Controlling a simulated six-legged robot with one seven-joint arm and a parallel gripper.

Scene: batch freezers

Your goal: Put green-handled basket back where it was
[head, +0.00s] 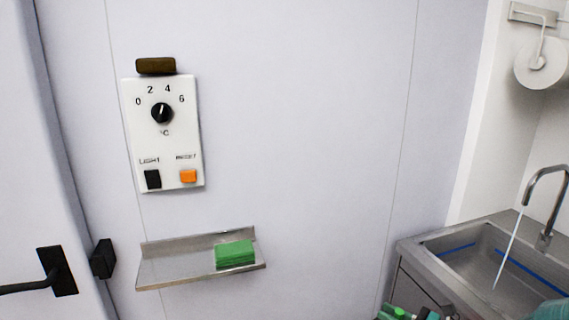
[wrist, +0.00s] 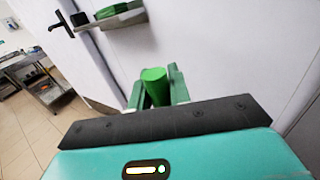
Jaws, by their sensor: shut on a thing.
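In the wrist view my gripper (wrist: 155,84) has its two green fingers closed around the sides of a rounded green piece (wrist: 153,76), which looks like the handle of the green-handled basket. The basket's body does not show in either view, so I cannot tell how it hangs. In the head view only a small green and teal part of my gripper (head: 398,313) shows at the bottom edge, right of centre. It is in front of the pale wall, to the right of and lower than the metal shelf (head: 165,275).
A green block (head: 235,254) lies on the shelf. A control panel (head: 164,135) with a dial is above it. A black door handle (head: 57,272) sticks out at left. A steel sink (head: 480,265) with running tap stands at right. Open tiled floor (wrist: 35,135) shows in the wrist view.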

